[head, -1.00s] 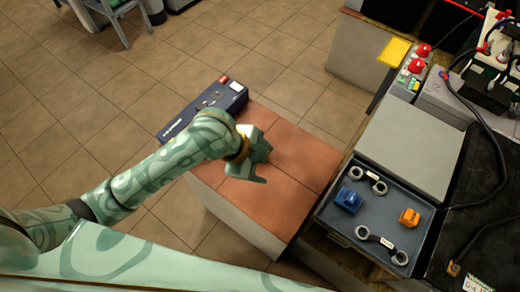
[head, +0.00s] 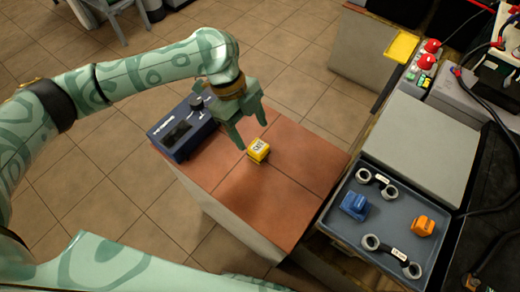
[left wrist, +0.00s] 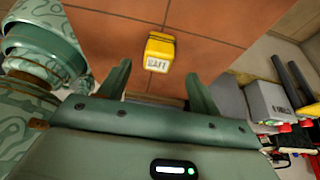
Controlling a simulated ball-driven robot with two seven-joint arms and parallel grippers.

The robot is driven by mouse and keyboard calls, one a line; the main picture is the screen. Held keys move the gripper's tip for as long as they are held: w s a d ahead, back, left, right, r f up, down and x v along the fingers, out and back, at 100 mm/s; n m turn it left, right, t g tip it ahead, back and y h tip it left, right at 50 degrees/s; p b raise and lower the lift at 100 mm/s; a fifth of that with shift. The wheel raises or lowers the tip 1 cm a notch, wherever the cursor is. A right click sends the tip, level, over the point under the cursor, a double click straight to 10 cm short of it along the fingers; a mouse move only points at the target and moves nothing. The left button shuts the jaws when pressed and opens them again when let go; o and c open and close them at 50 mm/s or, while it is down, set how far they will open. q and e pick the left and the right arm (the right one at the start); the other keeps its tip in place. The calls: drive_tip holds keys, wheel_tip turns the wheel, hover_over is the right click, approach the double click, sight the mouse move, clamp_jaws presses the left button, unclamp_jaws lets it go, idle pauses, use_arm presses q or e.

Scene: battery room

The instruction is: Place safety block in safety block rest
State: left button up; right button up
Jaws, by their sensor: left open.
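A small yellow block (head: 258,150) with a white label on top, seemingly the safety block, sits on the reddish tiled top of a low cabinet (head: 300,215). It also shows in the left wrist view (left wrist: 160,50), just beyond and between the fingertips. My left gripper (head: 251,134) is open and empty, right beside the block on its far side and apart from it. Its two fingers also show in the left wrist view (left wrist: 158,78). A yellow flat piece (head: 402,46) lies on a counter corner at the upper right; I cannot tell whether it is the rest. My right gripper is not in view.
A dark blue box (head: 183,130) stands at the cabinet's far left edge. A grey tray (head: 345,228) at the right holds a blue block (head: 354,205), an orange block (head: 423,226) and two ringed links. Cables and red-knobbed gear crowd the upper right.

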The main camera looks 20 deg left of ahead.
sight(257, 145)
use_arm(q)
drive_tip(key=shift+x, duration=0.8)
drive_tip(key=shift+f, duration=0.1)
drive_tip(key=b+x, duration=0.4)
drive_tip(key=x, duration=0.1)
drive_tip(key=shift+s+a+f, duration=0.1)
drive_tip(key=shift+f, duration=0.1)
drive_tip(key=shift+s, duration=0.1)
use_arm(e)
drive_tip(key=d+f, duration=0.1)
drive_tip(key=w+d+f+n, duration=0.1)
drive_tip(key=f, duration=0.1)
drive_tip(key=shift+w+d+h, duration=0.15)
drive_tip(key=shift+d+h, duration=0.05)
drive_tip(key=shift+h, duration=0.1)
use_arm(q)
drive_tip(key=c, duration=1.2)
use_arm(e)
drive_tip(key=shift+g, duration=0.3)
use_arm(q)
drive_tip(key=shift+o, duration=0.2)
drive_tip(key=shift+r, duration=0.25)
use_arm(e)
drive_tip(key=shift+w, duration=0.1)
